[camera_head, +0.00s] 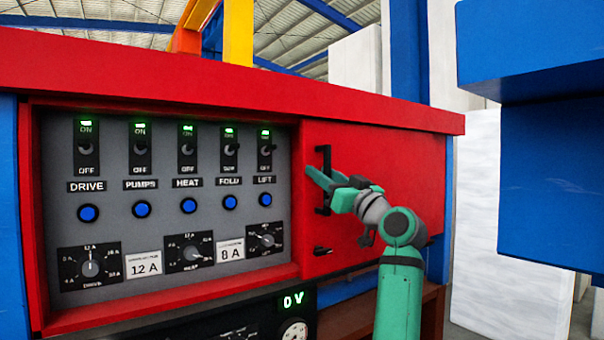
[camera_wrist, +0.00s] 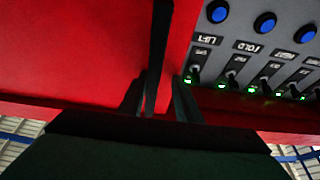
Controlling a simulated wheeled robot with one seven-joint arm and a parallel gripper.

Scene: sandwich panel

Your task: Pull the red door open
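The red door (camera_head: 385,165) is the flat red panel right of the grey switch panel, and it looks shut in its frame. A black upright bar handle (camera_head: 325,160) is on its left part. My green gripper (camera_head: 328,180) is at the handle's middle, partly hiding it. In the wrist view the handle (camera_wrist: 157,45) runs down between the two dark fingers of my gripper (camera_wrist: 160,98). A gap shows between the handle and the right finger. The left finger is close to the bar, and contact cannot be told. The fingers look open around the handle.
The grey switch panel (camera_head: 165,228) with toggles, blue buttons and dials is left of the door. A small black latch-like part (camera_head: 322,250) is low on the door. A red ledge (camera_head: 230,85) overhangs above. A large blue block (camera_head: 550,180) stands at the right.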

